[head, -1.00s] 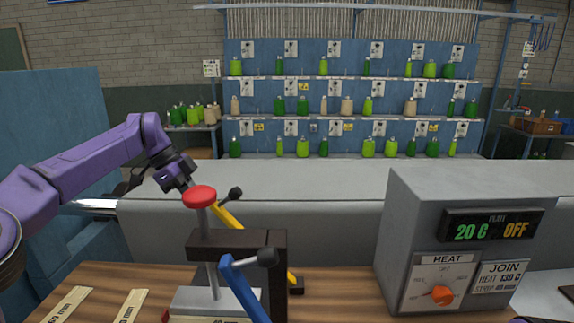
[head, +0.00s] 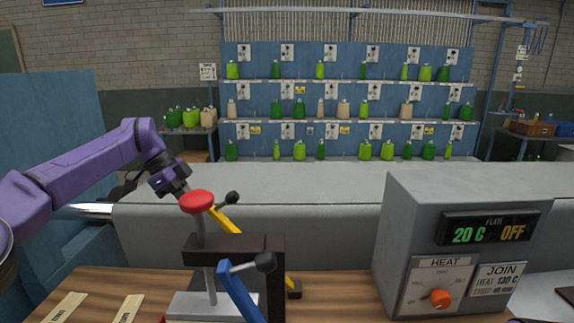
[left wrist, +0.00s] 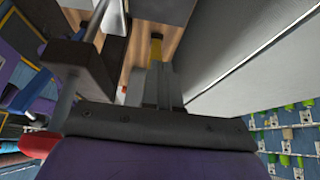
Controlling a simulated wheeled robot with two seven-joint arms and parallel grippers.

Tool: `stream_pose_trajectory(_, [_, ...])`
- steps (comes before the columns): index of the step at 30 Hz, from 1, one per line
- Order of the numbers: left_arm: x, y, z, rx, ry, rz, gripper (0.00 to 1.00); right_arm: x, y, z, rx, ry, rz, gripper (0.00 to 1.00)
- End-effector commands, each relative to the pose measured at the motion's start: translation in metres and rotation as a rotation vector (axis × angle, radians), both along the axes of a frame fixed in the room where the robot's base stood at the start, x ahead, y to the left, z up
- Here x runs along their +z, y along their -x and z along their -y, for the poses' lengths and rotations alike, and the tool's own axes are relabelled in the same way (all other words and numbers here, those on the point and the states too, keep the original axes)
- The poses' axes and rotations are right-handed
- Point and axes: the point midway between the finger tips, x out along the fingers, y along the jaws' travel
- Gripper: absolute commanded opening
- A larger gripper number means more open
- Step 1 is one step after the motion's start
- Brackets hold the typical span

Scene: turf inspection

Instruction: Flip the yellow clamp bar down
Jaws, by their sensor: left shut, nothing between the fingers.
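The yellow clamp bar (head: 225,221) has a black ball knob at its upper end. It stands raised at a slant, behind a dark bracket (head: 232,246) on a metal press with a red knob (head: 196,201). A blue bar (head: 240,292), also with a black knob, slants in front of the bracket. My left gripper (head: 184,190) is shut and empty, just left of the yellow bar's knob and behind the red knob; its tips are partly hidden there. In the left wrist view, a yellow piece (left wrist: 156,48) shows just beyond the shut fingers (left wrist: 157,82); contact cannot be told.
A grey heater box (head: 455,245) with an orange dial stands right on the wooden table (head: 335,300). Two pale labelled strips (head: 128,309) lie at the front left. A long grey block (head: 330,190) runs behind. Shelves of green bottles are far back.

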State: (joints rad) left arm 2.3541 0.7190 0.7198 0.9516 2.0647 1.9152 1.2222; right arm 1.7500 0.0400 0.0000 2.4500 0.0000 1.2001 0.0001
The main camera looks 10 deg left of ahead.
Motion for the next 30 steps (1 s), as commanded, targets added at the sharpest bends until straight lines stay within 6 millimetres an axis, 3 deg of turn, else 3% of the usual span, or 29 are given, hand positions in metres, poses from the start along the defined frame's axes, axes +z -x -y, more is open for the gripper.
stream_pose_trajectory(6, [0.002,0.0,0.001,0.0,0.0,0.0,0.0,0.001,0.0,0.0,0.0,0.0,0.0,0.43])
stream_pose_trajectory(10, [0.014,-0.001,0.007,0.003,-0.001,0.001,0.0,0.007,0.0,0.0,0.0,0.0,0.0,0.43])
stream_pose_trajectory(14, [0.039,-0.003,0.022,0.008,-0.001,0.001,0.0,0.018,0.0,0.0,0.0,0.0,0.0,0.43])
stream_pose_trajectory(17, [0.062,-0.003,0.016,0.013,-0.002,0.003,0.0,0.018,0.0,0.0,0.0,0.0,0.0,0.43])
stream_pose_trajectory(24, [0.116,-0.001,0.006,0.014,-0.001,0.0,0.0,0.04,0.0,0.0,0.0,0.0,0.0,0.43])
stream_pose_trajectory(30, [0.131,-0.001,0.003,0.012,-0.001,0.0,0.0,0.048,0.0,0.0,0.0,0.0,0.0,0.43])
